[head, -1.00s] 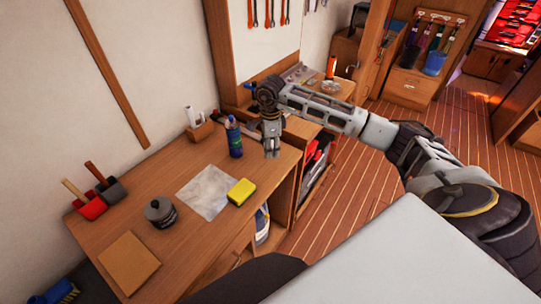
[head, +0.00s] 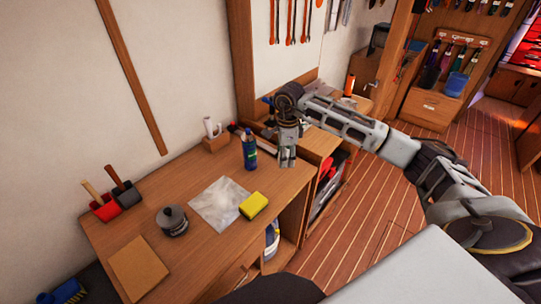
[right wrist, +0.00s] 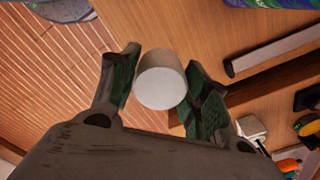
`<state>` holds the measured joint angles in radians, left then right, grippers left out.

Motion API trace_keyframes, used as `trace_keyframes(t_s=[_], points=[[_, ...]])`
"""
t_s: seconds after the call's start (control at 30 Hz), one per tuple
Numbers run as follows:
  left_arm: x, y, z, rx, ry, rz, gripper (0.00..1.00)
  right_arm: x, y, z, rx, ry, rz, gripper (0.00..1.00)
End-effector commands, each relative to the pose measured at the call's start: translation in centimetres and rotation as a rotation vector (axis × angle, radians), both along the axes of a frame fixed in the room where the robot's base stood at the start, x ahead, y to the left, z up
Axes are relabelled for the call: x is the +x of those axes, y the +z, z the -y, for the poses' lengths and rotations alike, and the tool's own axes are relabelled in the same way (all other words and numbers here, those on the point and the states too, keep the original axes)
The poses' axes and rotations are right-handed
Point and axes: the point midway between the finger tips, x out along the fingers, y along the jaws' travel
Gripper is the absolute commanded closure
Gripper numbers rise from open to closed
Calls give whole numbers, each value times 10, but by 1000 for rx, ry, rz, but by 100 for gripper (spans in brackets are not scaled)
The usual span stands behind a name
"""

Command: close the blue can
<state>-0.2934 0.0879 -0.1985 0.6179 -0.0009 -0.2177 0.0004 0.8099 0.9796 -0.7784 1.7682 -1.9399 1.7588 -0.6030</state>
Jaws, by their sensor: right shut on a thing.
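The blue can (head: 249,150) stands upright on the wooden workbench (head: 190,262), near its far right end. A small part of a blue thing, likely the can, shows at the top right edge of the right wrist view (right wrist: 258,3). My right gripper (head: 287,161) points down just right of the can and apart from it. In the right wrist view it is shut on a white round cap (right wrist: 161,82), held between both fingers. The can's top is too small to make out clearly. My left gripper is in neither view.
A yellow sponge (head: 253,206) and a pale sheet (head: 218,208) lie in front of the can. A dark grey pot (head: 172,221) and a tan board (head: 138,268) are nearer. Red and dark holders (head: 108,210) stand at the left by the wall.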

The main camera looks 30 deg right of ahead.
Motion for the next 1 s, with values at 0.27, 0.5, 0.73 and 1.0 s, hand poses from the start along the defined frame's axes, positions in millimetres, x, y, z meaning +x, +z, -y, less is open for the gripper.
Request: trace_keyframes(t_s=[0.27, 0.5, 0.73, 1.0], points=[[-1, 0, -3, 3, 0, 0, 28, 1, -3, -10, 2, 135, 1, 63], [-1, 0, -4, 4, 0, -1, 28, 1, -8, -25, 4, 352, 1, 63], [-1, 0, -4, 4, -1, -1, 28, 2, -13, -39, 6, 569, 2, 63], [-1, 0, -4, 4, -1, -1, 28, 1, -19, -55, 7, 824, 3, 63]])
